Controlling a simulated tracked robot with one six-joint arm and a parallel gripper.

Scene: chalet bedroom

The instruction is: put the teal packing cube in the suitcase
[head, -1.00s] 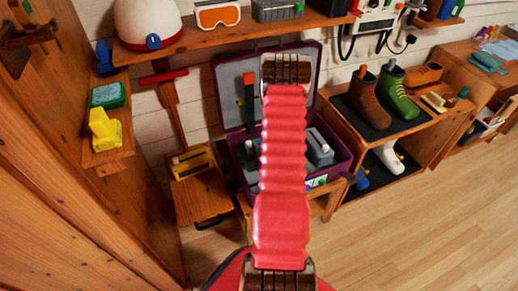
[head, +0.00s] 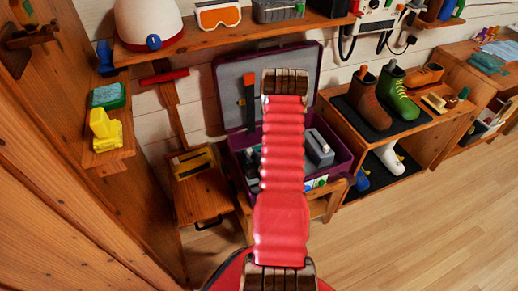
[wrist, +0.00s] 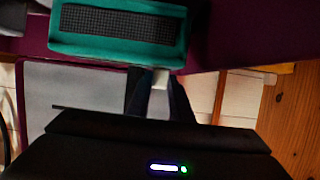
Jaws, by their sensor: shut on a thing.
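The suitcase (head: 337,165) stands open on a low wooden stand in the head view, purple with a grey-lined lid (head: 232,90) raised at the back. In the wrist view its purple side (wrist: 235,35) and grey lining (wrist: 75,88) show. The teal packing cube (wrist: 125,30), with a dark mesh panel, fills the top of the wrist view in front of the purple side. My gripper (wrist: 160,86) is shut on the cube at a small pale tab. My arm hides gripper and cube in the head view. I cannot tell how high the cube is above the suitcase floor.
The suitcase holds a grey item (head: 319,148) at its right and dark items at its left. A shoe rack (head: 420,120) with boots stands close on the right. A shelf (head: 240,32) with a helmet runs above the lid. Floor at lower right is clear.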

